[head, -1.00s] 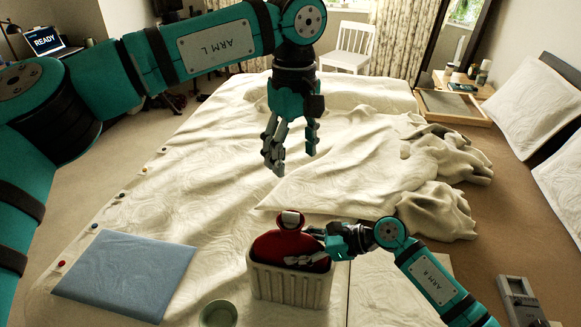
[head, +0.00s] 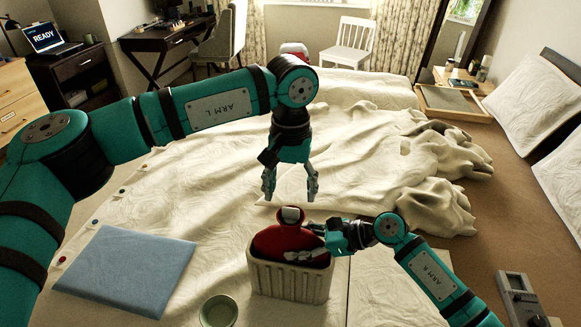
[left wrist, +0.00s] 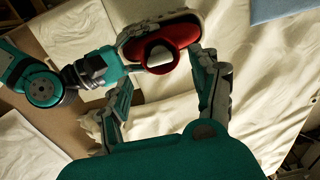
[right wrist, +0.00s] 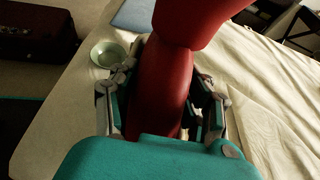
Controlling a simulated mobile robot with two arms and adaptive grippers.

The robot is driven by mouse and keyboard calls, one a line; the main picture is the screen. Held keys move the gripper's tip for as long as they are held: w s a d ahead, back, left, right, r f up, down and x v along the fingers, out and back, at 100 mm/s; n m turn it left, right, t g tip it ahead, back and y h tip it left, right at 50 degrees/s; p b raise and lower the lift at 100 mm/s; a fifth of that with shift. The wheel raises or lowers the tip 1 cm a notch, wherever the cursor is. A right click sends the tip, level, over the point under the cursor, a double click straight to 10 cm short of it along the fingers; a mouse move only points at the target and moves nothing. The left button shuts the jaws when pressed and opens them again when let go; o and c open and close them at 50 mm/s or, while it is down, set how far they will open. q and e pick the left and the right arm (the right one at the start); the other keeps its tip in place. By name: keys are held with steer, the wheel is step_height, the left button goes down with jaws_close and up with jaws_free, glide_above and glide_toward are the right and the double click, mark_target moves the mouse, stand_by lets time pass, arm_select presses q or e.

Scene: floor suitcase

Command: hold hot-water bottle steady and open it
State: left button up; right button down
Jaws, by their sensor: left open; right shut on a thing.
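The red hot-water bottle (head: 290,239) stands upright in a ribbed cream holder (head: 290,280) on the bed. My left gripper (head: 290,190) is open and empty, pointing down just above the stopper. In the left wrist view the stopper (left wrist: 159,57) lies beyond the open fingers.
A blue folded cloth (head: 127,270) lies left of the holder, and a green bowl (head: 218,311) stands at its front left. Rumpled bedding (head: 430,175) lies to the back right. A wooden tray (head: 452,104) is farther back.

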mark_target(291, 208)
arm_select(q)
steer(key=shift+f, duration=2.7)
steer(key=shift+c, duration=0.4)
